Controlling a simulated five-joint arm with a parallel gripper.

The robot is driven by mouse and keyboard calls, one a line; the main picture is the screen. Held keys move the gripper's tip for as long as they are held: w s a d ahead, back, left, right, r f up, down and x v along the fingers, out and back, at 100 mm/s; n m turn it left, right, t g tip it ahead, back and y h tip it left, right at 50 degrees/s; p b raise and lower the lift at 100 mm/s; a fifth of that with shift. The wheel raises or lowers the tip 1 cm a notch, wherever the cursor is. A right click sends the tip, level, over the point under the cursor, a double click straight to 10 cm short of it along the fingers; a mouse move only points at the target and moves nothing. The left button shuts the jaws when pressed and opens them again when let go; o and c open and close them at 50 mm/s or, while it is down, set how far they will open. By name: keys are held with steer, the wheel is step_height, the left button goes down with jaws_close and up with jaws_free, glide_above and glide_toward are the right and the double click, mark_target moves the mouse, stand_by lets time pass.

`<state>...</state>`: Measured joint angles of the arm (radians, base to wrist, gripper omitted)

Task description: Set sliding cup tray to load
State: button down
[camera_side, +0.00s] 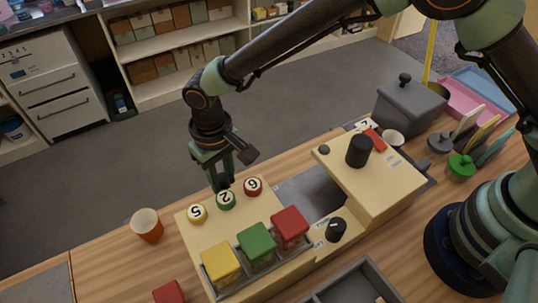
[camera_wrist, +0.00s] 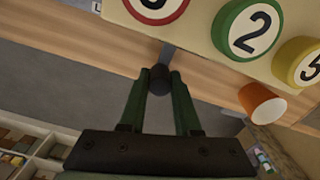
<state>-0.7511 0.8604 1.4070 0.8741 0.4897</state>
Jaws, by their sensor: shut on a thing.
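The cream sweets machine (camera_side: 265,212) stands on the wooden counter, with numbered yellow, green and red buttons on top. My gripper (camera_side: 222,183) is at its far edge, behind the buttons. In the wrist view my gripper (camera_wrist: 160,88) is shut on a dark round knob (camera_wrist: 159,78). A grey bar (camera_wrist: 168,54) runs from the knob towards the machine, seemingly the cup tray's handle. The tray itself and any load mark cannot be made out. The knob is hidden in the side view.
An orange paper cup (camera_side: 147,226) stands left of the machine and also shows in the wrist view (camera_wrist: 262,104). Yellow, green (camera_side: 257,242) and red-topped jars line the near side. A black knob (camera_side: 358,151) and a dial (camera_side: 335,229) are to the right. A grey lidded box (camera_side: 410,108) stands behind.

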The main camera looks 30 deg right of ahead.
stand_by(0.4)
steer(key=d, duration=1.1)
steer(key=shift+d, duration=0.25)
steer(key=c, duration=0.6)
jaws_free()
step_height(320, 180, up, 12)
steer(key=shift+r, duration=0.1)
